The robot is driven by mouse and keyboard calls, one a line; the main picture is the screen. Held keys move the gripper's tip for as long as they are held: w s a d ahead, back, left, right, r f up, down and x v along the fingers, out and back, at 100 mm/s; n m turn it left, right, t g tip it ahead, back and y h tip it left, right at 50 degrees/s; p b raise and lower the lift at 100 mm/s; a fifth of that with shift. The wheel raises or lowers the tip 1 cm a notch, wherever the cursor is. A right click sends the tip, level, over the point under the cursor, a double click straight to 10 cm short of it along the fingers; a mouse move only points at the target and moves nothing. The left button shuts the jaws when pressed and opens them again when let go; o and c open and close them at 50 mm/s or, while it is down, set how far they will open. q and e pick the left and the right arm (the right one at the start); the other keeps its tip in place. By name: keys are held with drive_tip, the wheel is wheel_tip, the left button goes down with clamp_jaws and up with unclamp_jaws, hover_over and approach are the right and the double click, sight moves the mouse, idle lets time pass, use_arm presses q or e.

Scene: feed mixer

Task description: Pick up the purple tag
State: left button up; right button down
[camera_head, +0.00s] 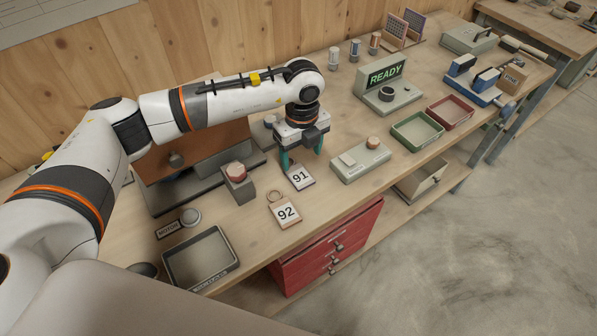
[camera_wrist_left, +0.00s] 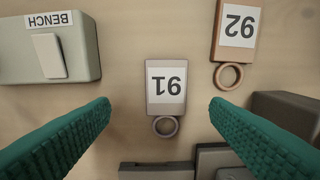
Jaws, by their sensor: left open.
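The tag marked 91 (camera_head: 300,177) lies flat on the bench, with a dull mauve-brown border around its white label. In the left wrist view tag 91 (camera_wrist_left: 167,88) shows upside down, its ring towards the bottom. A browner tag marked 92 (camera_head: 286,213) lies nearby, ring attached; in the wrist view it (camera_wrist_left: 236,22) is at the upper right. Neither looks strongly purple. My left gripper (camera_head: 302,158) is open and empty above tag 91. In the wrist view its green fingers (camera_wrist_left: 160,106) stand apart on either side of tag 91, not touching it. My right gripper is out of view.
A grey box labelled BENCH (camera_wrist_left: 47,57) with a switch stands to one side of the tags. An empty grey tray (camera_head: 203,258) is at the front left. Green (camera_head: 417,131) and red trays are to the right.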

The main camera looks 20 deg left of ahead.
sight(298, 174)
use_arm(q)
drive_tip(key=f, duration=0.1)
drive_tip(key=f+p, duration=0.1)
drive_tip(key=f, duration=0.1)
drive_tip(key=f+p, duration=0.1)
drive_tip(key=shift+s+a+f, duration=0.25)
drive_tip(key=shift+s+f, duration=0.1)
drive_tip(key=shift+f, duration=0.35)
drive_tip(key=shift+w+f, duration=0.1)
drive_tip(key=shift+c, duration=0.5)
drive_tip(key=c, duration=1)
drive_tip(key=shift+o, duration=0.2)
